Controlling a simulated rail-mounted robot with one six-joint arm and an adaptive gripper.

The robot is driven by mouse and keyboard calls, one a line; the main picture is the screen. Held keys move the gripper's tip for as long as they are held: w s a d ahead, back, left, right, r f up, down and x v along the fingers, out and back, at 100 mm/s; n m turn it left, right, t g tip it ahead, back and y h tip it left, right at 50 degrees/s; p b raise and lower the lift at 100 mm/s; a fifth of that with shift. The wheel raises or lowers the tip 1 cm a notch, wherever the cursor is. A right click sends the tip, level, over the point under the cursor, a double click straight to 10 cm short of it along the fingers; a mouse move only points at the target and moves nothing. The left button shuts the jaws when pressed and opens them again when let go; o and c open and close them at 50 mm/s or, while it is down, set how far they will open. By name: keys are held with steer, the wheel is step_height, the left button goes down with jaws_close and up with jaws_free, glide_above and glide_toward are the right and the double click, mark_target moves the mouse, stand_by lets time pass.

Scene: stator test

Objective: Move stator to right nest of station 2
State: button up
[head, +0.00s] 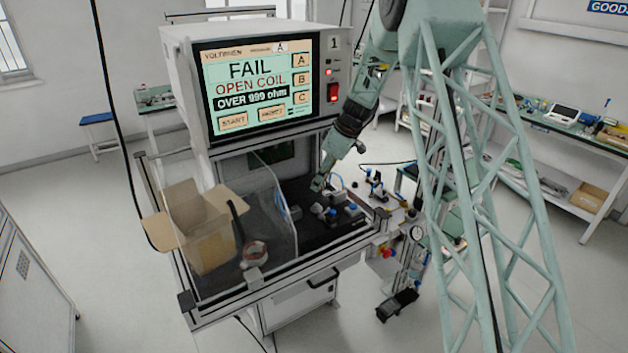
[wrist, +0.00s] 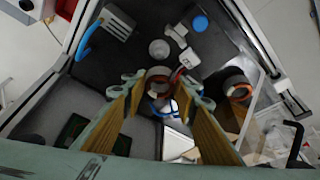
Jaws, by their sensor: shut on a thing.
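In the wrist view a stator (wrist: 158,74), a dark ring with copper windings, sits between the fingertips of my gripper (wrist: 161,83). The two fingers are closed on its sides. In the head view my gripper (head: 319,183) is low over the black deck of the test bench marked 1, in front of the fixtures; the held stator cannot be made out there. A second stator (head: 256,252) lies on the deck by the cardboard box, and it also shows at the right of the wrist view (wrist: 238,86). I cannot make out a station marked 2.
The tester screen (head: 260,84) reads FAIL, OPEN COIL. An open cardboard box (head: 211,245) and a clear panel (head: 279,205) stand left of the fixtures. Fixture parts, including a round metal post (wrist: 159,49) and a blue knob (wrist: 200,23), are close to the fingertips.

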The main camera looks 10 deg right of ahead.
steer(key=s+d+f+m+h+b, duration=0.1)
steer(key=s+d+m+b, duration=0.1)
steer(key=s, duration=0.5)
steer(key=s+d+f+m+t+h+b, duration=0.1)
steer(key=s+d+f+m+b, duration=0.1)
steer(key=s+m, duration=0.3)
steer(key=s+d+f+m+h+b, duration=0.1)
steer(key=s+d+m+b, duration=0.1)
steer(key=s, duration=0.8)
steer(key=shift+f+m+t+h+b, duration=0.2)
steer(key=shift+m+t+h+b, duration=0.2)
steer(key=shift+m+b, duration=0.7)
steer(key=shift+s+d, duration=0.1)
